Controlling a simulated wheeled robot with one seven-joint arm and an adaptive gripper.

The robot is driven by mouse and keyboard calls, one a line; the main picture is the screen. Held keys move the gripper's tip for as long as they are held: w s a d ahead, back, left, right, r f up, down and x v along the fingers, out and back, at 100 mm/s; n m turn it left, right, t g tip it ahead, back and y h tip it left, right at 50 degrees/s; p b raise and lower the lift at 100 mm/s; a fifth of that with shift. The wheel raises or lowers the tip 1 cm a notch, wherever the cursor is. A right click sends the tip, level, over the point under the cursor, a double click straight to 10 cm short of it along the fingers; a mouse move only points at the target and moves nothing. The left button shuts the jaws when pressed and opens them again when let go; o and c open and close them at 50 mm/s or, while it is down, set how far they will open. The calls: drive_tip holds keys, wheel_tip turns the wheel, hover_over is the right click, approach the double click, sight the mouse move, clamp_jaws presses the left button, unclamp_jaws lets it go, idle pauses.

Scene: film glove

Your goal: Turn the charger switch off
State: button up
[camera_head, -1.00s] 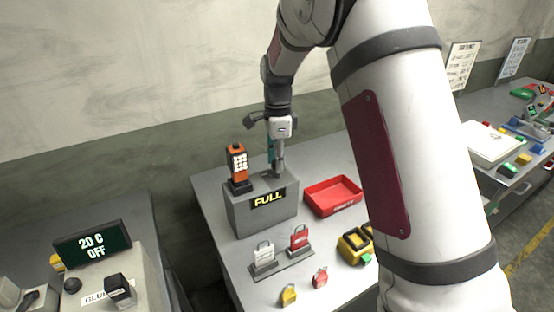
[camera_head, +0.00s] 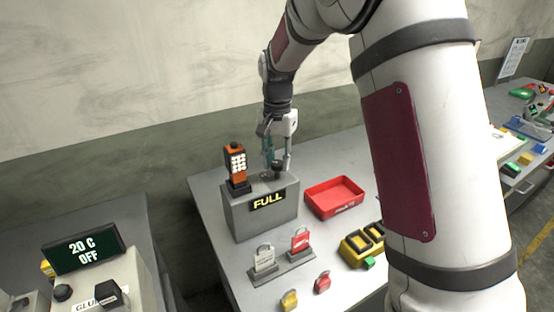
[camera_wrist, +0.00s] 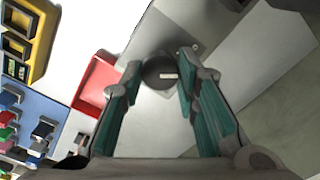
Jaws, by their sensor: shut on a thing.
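The charger (camera_head: 236,218) is a grey box with a lit display (camera_head: 268,199) reading "FULL", on the grey bench. An orange handheld unit (camera_head: 237,166) stands upright at its left end. The switch (camera_head: 278,176) is a dark round knob on top, right of the unit. In the wrist view the knob (camera_wrist: 158,76) shows a short pale mark on its top. My gripper (camera_head: 279,165) points down over the charger, its two teal-lined fingers on either side of the knob, shut on it. The fingertips (camera_wrist: 162,66) partly hide the knob's sides.
A red tray (camera_head: 335,212) lies right of the charger. In front are a stand with two padlock-like tags (camera_head: 283,268), two small loose locks and a yellow block (camera_head: 362,244). A grey unit (camera_head: 85,246) reading "20 C OFF" stands at left.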

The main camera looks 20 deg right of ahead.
sight(277, 162)
drive_tip(key=shift+n, duration=1)
drive_tip(key=o, duration=1.2)
drive_tip(key=shift+c, duration=0.2)
wheel_tip(277, 162, up, 12)
